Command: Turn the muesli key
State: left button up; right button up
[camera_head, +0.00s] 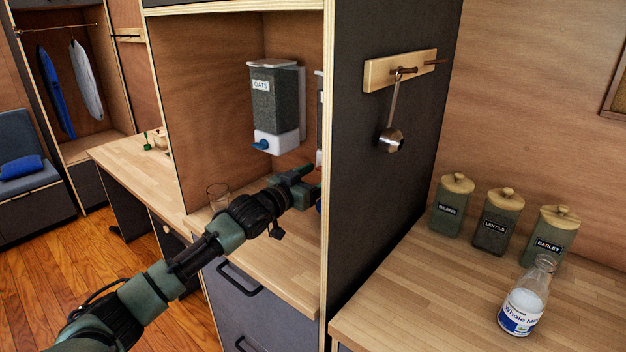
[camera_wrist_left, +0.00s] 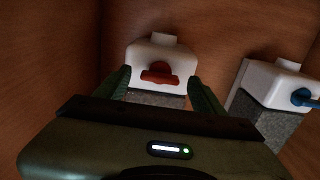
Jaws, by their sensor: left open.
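In the left wrist view, a dispenser with a white base (camera_wrist_left: 148,54) and a red key (camera_wrist_left: 160,74) is straight ahead. No label shows on it, so I cannot read whether it is muesli. My left gripper (camera_wrist_left: 162,88) is open, with one finger on each side of the red key and no visible contact. In the head view, my left gripper (camera_head: 306,182) reaches into the cabinet nook. Only a sliver of a second dispenser (camera_head: 319,105) shows there; the dark side panel hides the rest and its key. My right gripper is not in view.
The oats dispenser (camera_head: 276,105) with a blue key hangs on the nook's wall. A glass (camera_head: 218,196) stands on the nook's counter. The dark side panel (camera_head: 375,190) carries a hanging scoop (camera_head: 391,138). Jars and a milk bottle (camera_head: 523,300) stand on the right counter.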

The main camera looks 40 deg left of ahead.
pick_arm(q)
jog(key=s+b, duration=0.1)
jog(key=s, duration=0.6)
jog(key=shift+s+a+b, duration=0.3)
jog(key=shift+b, duration=0.05)
jog(key=shift+f, duration=0.1)
